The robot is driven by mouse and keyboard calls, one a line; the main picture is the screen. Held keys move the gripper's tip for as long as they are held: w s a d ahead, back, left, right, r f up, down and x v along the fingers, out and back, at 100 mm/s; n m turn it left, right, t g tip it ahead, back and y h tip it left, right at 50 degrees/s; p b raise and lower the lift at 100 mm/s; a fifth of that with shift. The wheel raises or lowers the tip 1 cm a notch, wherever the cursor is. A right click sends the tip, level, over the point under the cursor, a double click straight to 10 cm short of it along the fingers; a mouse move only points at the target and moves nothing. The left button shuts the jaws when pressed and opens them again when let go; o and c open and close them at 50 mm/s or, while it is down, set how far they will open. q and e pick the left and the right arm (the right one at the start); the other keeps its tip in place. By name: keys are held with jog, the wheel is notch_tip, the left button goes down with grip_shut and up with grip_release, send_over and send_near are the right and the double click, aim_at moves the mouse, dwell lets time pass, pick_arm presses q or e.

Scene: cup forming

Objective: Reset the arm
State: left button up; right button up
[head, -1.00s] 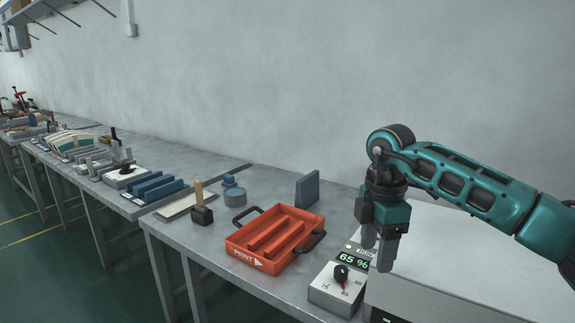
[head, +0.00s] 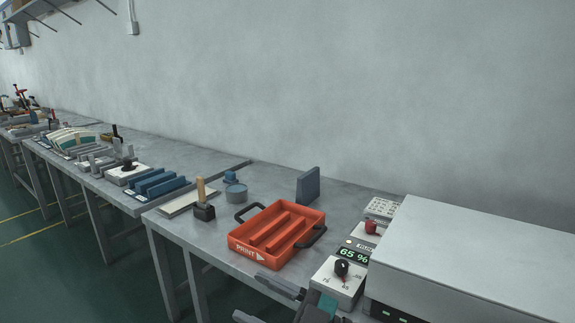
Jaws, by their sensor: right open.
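My right gripper (head: 248,296) is at the bottom edge of the head view, in front of the table's front edge. Its two dark fingers point left and are spread apart, with nothing between them. Part of its teal and dark body shows at the bottom, and the rest of the arm is cut off by the frame. My left gripper is not in view.
An orange tray (head: 262,258) marked PRINT lies on the grey table (head: 190,228). A control box (head: 335,287) reading 65 % and a large white machine (head: 480,250) stand at right. A black-based stamp (head: 204,212) and a blue block (head: 308,186) stand nearby.

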jog(key=s+d+f+m+t+h, duration=0.1)
jog(key=d+f+m+t+h, duration=0.8)
jog(key=d+f+m+h, duration=0.4)
jog(key=s+d+f+m+g+h, duration=0.1)
jog(key=s+d+f+g+h, duration=0.1)
jog(key=s+d+f, duration=0.2)
jog(key=s+d+f+m+g+h, duration=0.2)
jog(key=s+d+f+g+h, duration=0.1)
jog(key=s+f, duration=0.5)
jog(key=shift+s+d+f, duration=0.3)
jog(key=shift+d+f, duration=0.2)
jog(key=shift+d, duration=0.35)
